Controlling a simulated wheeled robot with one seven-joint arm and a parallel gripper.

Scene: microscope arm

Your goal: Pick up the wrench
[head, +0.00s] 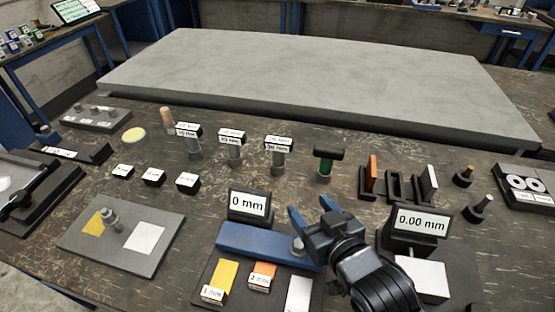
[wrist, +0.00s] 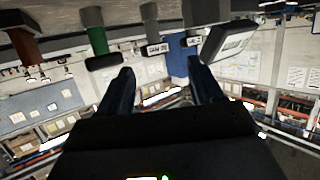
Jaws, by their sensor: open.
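No thing in view is plainly recognisable as a wrench. Several T-shaped tools with labelled heads stand upright in a row on the bench, among them a grey one (head: 278,156). A green-shafted T tool with a black crossbar (head: 325,164) stands at the row's right end; it also shows in the wrist view (wrist: 97,40). My gripper (head: 309,208) is open and empty, with its blue fingers apart in front of this row, above the bench. In the wrist view my gripper's fingers (wrist: 160,72) have no tool clearly between them.
A "0 mm" display (head: 249,204) stands left of my gripper and a "0.00 mm" display (head: 415,222) right of it. A blue block (head: 255,243) lies below. Orange and white upright plates (head: 372,172) stand at right. A large grey slab (head: 300,65) fills the back.

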